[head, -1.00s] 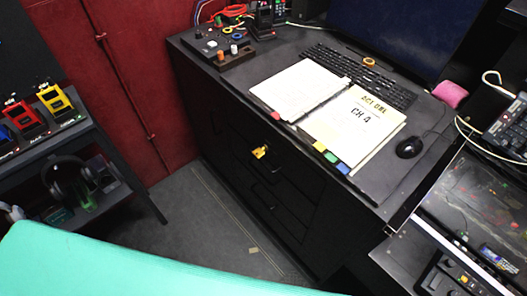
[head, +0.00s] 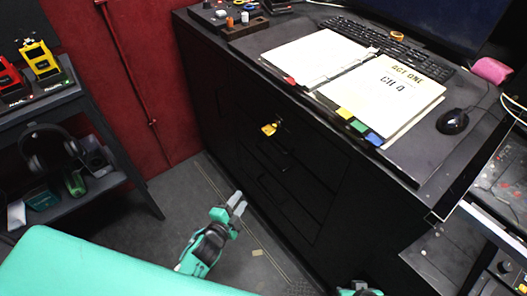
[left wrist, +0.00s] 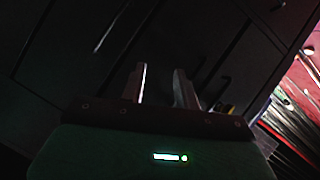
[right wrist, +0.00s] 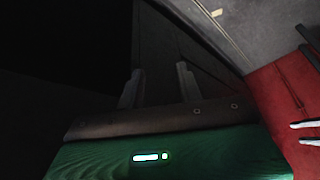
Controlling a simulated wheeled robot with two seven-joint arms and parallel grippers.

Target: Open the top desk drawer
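The black desk (head: 215,85) has a stack of dark drawers in its front, all looking shut. The top drawer (head: 310,130) is hard to make out, with a yellow tag (head: 269,129) hanging at its front. My left gripper (head: 238,202) is low in front of the desk, apart from the drawers and below the tag. In the left wrist view its two fingers (left wrist: 162,88) are spread and empty, facing dark drawer fronts with handles. My right gripper's fingers (right wrist: 158,88) are apart and empty in the right wrist view. In the head view only a bit of the right arm shows at the bottom edge.
An open binder (head: 385,95), a keyboard (head: 385,42) and a mouse (head: 452,121) lie on the desk. A shelf (head: 110,170) with headphones (head: 55,148) stands at the left by a red wall. The grey floor before the desk has free room.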

